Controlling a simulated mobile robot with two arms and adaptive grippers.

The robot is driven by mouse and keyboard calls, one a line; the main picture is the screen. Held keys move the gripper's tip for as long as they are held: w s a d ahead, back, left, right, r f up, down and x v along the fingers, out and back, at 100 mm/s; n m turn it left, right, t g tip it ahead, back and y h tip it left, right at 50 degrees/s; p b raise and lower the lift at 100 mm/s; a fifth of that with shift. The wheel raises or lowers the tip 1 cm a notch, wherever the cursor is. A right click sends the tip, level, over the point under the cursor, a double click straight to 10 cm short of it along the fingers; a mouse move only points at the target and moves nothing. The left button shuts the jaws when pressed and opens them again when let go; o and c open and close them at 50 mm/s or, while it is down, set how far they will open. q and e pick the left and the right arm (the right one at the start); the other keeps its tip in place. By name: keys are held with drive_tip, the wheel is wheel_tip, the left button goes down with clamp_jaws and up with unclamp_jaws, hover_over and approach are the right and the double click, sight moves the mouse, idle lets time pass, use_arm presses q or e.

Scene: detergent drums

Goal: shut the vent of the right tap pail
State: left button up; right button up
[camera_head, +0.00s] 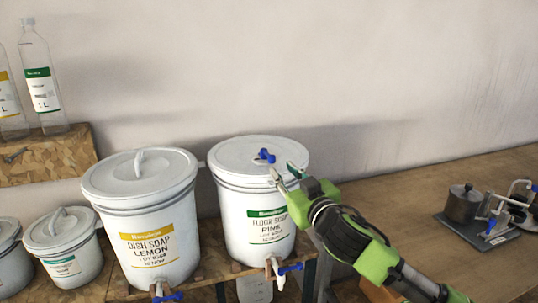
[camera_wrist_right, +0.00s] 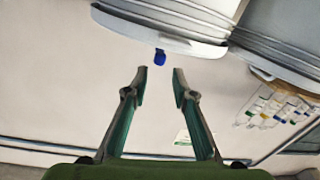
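The right tap pail (camera_head: 255,205) is white with a green label reading "Floor Soap Pine" and stands on the wooden stand. Its blue vent (camera_head: 264,156) sits on top of the white lid; I cannot tell how far it is turned. My right gripper (camera_head: 284,174) is at the near right part of this lid, open and empty, a little short of the vent. In the right wrist view the blue vent (camera_wrist_right: 159,57) shows just beyond the gap between the two apart fingertips (camera_wrist_right: 159,73), not touched. My left gripper is not in view.
The "Dish Soap Lemon" pail (camera_head: 160,245) stands close on the left. Blue-handled taps (camera_head: 290,268) stick out low at the front. Smaller pails (camera_head: 68,262) are at far left. A metal pot (camera_head: 462,204) stands on the table at right; the wall is behind.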

sight(272, 159)
drive_tip(key=p+x, duration=0.2)
drive_tip(key=x, duration=0.9)
drive_tip(key=shift+w, duration=0.1)
clamp_jaws()
